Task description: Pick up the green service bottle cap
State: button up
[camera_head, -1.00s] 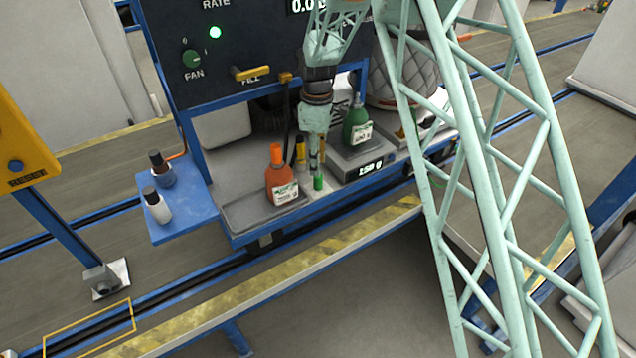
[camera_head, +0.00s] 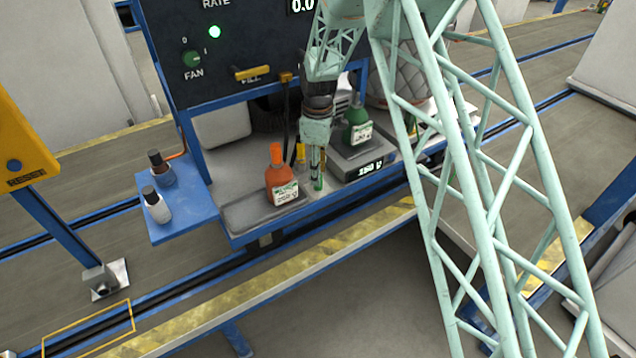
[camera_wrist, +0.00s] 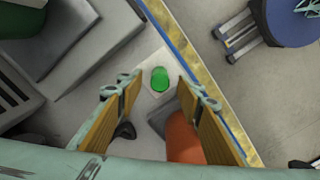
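The green cap (camera_head: 318,184) stands on the light bench surface between the orange bottle and the scale. In the wrist view the green cap (camera_wrist: 159,79) shows between and just beyond my fingertips, with clear gaps on both sides. My gripper (camera_head: 318,172) points down over the cap, its fingers reaching to about cap height in the head view. In the wrist view my gripper (camera_wrist: 158,88) is open, with tan finger pads and nothing held. The green service bottle (camera_head: 357,128) stands on the scale, to the right of my gripper.
An orange bottle (camera_head: 281,180) stands close left of my gripper. The scale (camera_head: 362,160) is close on the right. A blue shelf (camera_head: 183,209) with two small bottles is at the left. The bench's front edge is near the cap.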

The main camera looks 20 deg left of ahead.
jog(key=shift+f, duration=1)
jog(key=c, duration=0.8)
